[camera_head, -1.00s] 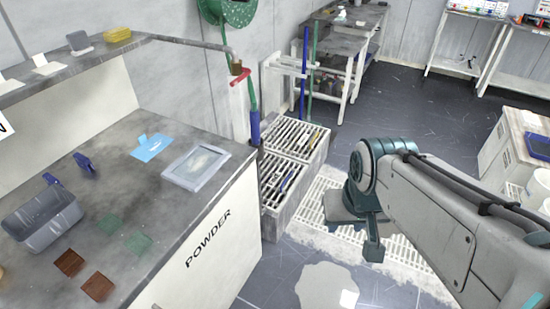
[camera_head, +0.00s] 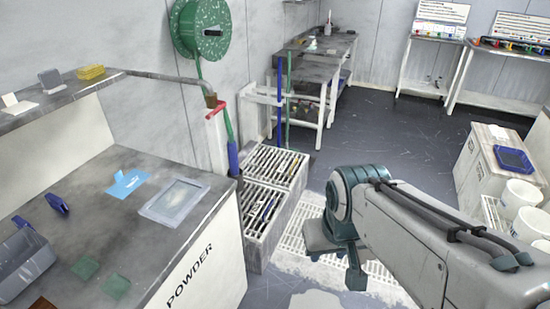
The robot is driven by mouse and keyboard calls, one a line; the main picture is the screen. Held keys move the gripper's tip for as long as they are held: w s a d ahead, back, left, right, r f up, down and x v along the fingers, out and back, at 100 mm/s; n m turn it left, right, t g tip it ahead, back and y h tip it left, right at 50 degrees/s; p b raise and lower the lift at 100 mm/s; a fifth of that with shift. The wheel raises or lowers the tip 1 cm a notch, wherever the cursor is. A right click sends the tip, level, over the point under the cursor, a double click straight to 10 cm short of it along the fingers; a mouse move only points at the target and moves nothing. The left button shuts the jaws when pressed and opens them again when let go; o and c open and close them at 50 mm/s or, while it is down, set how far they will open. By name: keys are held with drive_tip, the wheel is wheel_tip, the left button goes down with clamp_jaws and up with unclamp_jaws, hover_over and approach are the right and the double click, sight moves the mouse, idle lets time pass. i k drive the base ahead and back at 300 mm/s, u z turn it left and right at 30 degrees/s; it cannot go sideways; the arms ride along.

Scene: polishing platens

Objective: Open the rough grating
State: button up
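Two slotted grey gratings top a low box beside the bench: a farther one (camera_head: 276,163) and a nearer one (camera_head: 254,222). Both look closed, with narrow coloured pieces showing at their slots. A pale slotted floor grating (camera_head: 296,240) lies flat on the floor to their right, partly hidden by my arm. I cannot tell which of these is the rough one. My gripper (camera_head: 356,280) points down over the floor grating's near part, right of the box and apart from it. Its fingers are too small and dark to tell open from shut.
The POWDER bench (camera_head: 203,270) stands at left, with a framed tray (camera_head: 174,201) near its edge. A green hose reel (camera_head: 201,28) hangs on the wall above a red-handled valve (camera_head: 216,108). White buckets (camera_head: 521,195) stand at right. Dark floor (camera_head: 380,130) behind my arm is clear.

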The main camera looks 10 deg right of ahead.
sight(283, 166)
drive_tip(key=z, duration=0.3)
drive_tip(key=i, duration=0.7)
drive_tip(key=z, duration=0.7)
drive_tip(key=i, duration=1.5)
drive_tip(key=u, duration=0.6)
drive_tip(key=i, duration=1.05)
drive_tip(key=u, duration=0.5)
